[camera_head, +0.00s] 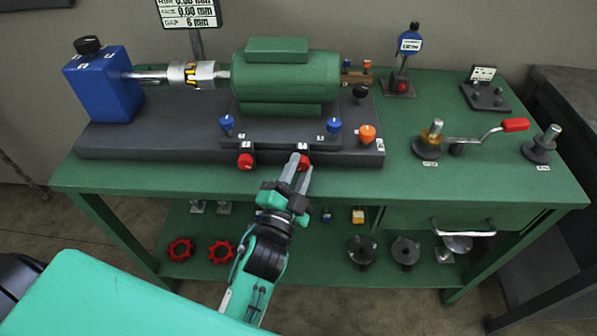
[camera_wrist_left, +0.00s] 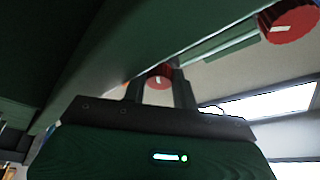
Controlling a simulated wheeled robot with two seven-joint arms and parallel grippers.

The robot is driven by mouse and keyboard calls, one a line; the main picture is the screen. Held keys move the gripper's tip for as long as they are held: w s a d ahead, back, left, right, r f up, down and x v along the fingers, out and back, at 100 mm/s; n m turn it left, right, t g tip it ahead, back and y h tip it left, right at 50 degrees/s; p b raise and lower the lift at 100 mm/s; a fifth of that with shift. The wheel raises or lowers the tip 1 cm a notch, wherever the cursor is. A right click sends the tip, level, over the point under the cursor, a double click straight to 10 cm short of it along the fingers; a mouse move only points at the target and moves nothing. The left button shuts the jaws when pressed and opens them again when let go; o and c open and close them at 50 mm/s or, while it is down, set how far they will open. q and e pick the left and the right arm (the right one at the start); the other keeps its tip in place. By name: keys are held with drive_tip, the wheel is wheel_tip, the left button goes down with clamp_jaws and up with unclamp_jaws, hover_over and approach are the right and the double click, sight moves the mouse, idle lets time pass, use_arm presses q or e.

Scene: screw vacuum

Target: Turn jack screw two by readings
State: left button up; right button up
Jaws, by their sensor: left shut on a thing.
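A red jack screw knob (camera_head: 305,162) sits at the front edge of the dark base plate, below the green motor (camera_head: 290,82). My left gripper (camera_head: 298,170) reaches up from below and is shut on this knob. In the left wrist view the knob (camera_wrist_left: 159,77) shows between the two fingers (camera_wrist_left: 158,90). A second red knob (camera_head: 246,161) stands to its left on the same edge, clear of the gripper. A readout board (camera_head: 188,12) at the top shows rim and face values that look like 0.00 mm and a gap of 6 mm. My right gripper is not in view.
Blue knobs (camera_head: 227,124) and an orange knob (camera_head: 367,133) stand close above the red ones. A blue block (camera_head: 103,84) and shaft coupling (camera_head: 192,74) are at left. A red-handled crank (camera_head: 490,132) and posts occupy the green table's (camera_head: 480,190) right side.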

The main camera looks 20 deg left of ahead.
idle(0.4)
use_arm(q)
drive_tip(key=o, duration=1)
